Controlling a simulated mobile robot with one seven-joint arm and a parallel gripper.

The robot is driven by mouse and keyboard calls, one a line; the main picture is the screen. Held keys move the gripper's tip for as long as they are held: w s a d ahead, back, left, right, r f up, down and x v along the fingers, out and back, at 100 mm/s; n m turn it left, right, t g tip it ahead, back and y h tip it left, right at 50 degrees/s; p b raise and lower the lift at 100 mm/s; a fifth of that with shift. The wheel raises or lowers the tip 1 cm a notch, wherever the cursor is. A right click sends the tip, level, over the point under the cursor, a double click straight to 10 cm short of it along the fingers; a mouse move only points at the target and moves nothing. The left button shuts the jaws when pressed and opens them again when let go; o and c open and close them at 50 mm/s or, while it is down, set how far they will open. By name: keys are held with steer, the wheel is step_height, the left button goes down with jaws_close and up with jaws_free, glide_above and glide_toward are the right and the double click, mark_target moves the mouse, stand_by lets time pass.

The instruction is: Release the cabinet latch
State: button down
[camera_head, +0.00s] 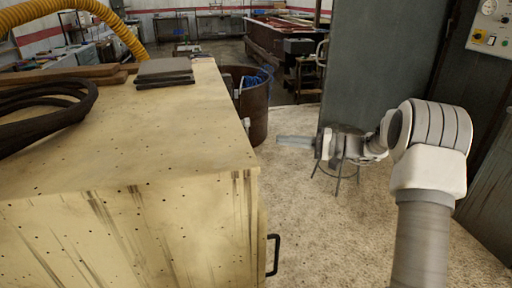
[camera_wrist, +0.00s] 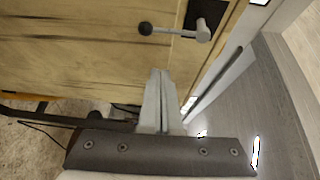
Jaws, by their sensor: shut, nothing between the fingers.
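The pale, stained wooden cabinet (camera_head: 130,140) fills the left of the head view. Its face also shows in the wrist view (camera_wrist: 80,55). There, the latch (camera_wrist: 178,32) is a grey lever with a dark ball knob at its left end and a dark plate behind its right end. The lever lies roughly level. My gripper (camera_head: 280,139) is to the right of the cabinet in the head view. In the wrist view my gripper (camera_wrist: 160,73) has its fingers together and empty, below the latch and apart from it in the picture.
A black pull handle (camera_head: 273,255) sticks out at the cabinet's near right side. A rusty barrel (camera_head: 253,115) stands behind my gripper. A tall grey panel (camera_head: 378,65) rises behind my arm. Dark cable coils (camera_head: 45,100) lie on the cabinet top. Floor right of the cabinet is mostly open.

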steer(key=shift+w+d+f, duration=0.35)
steer(key=shift+w+d, duration=0.05)
steer(key=shift+w, duration=0.05)
steer(key=shift+a, duration=0.1)
steer(key=a+b, duration=0.1)
steer(key=a, duration=0.8)
steer(key=shift+s, duration=0.4)
